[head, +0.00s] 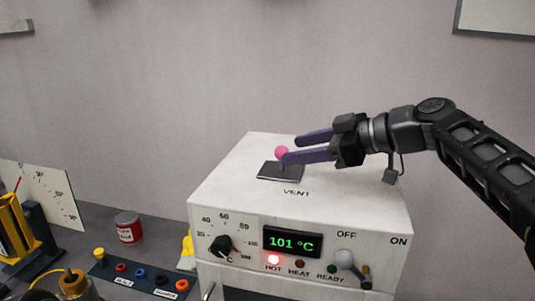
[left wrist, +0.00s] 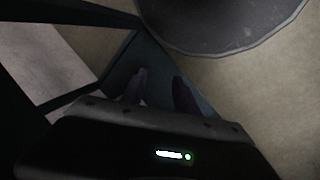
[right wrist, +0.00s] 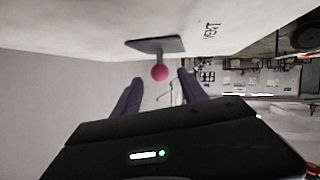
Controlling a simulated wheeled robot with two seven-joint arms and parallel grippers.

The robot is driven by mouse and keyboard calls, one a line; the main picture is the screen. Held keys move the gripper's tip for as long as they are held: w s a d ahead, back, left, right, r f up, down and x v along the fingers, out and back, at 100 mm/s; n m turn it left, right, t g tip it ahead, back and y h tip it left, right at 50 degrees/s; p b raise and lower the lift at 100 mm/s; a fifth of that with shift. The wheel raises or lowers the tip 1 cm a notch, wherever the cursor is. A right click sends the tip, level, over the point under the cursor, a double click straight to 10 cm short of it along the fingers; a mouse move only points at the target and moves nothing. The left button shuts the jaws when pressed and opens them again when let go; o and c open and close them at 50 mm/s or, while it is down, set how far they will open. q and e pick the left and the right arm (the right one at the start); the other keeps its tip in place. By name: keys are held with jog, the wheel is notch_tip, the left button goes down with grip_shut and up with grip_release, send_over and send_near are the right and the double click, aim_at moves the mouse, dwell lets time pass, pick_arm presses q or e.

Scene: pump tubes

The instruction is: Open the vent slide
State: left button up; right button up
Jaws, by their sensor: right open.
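The vent slide is a dark flat plate (head: 281,173) on top of the white heater box (head: 325,205), behind the printed word VENT. A pink ball knob (head: 282,152) stands up from it. My right gripper (head: 290,148) is open, with its purple fingers just above the box top and their tips at the knob. In the right wrist view the knob (right wrist: 159,73) shows between the two fingertips (right wrist: 160,77), on a short stem from the plate (right wrist: 155,45). I cannot tell whether a finger touches it. In the left wrist view my left gripper (left wrist: 157,82) has its fingers apart, with nothing visible between them.
The box front has a dial (head: 222,246), a display (head: 291,242) reading 101 °C, a lit red HOT lamp (head: 273,259) and an OFF/ON lever (head: 345,260). A red-and-white can (head: 128,228) and a dark socket strip (head: 140,278) are at the left.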

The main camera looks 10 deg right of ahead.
aim_at(270, 167)
jog(key=shift+p+x, duration=1)
jog(key=shift+x, duration=2.95)
jog(key=shift+c, duration=0.3)
grip_shut()
